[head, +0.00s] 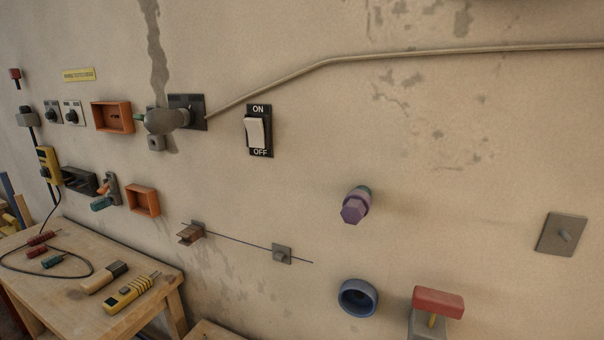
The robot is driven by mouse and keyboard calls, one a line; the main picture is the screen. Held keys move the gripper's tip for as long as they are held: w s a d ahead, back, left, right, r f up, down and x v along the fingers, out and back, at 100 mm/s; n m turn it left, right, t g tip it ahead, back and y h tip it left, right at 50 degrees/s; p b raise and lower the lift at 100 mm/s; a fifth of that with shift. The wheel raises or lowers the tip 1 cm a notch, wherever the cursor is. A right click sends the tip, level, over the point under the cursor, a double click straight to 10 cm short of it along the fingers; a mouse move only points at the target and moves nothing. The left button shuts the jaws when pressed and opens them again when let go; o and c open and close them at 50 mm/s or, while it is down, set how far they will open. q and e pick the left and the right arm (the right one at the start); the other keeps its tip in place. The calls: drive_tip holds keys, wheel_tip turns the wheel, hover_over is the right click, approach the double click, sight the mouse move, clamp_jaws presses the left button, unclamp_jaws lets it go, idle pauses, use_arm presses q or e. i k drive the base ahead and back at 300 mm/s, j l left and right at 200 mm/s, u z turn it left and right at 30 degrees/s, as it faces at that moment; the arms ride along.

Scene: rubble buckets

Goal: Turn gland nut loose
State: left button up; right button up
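A purple hexagonal nut (352,210) sticks out from the wall right of the middle in the head view. It looks like the gland nut. A violet and greenish collar (361,193) shows behind it, close to the wall. The nut's hexagonal face points toward me and slightly down. I cannot tell how tightly it is seated. Nothing is touching it. Neither of my grippers is in view.
A blue ring (357,298) and a red-topped block (438,302) project from the wall below the nut. An ON/OFF switch (258,131) is to its upper left. A wooden bench (70,300) with tools stands lower left. The wall around the nut is bare.

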sight(26, 108)
drive_tip(key=u, duration=1.55)
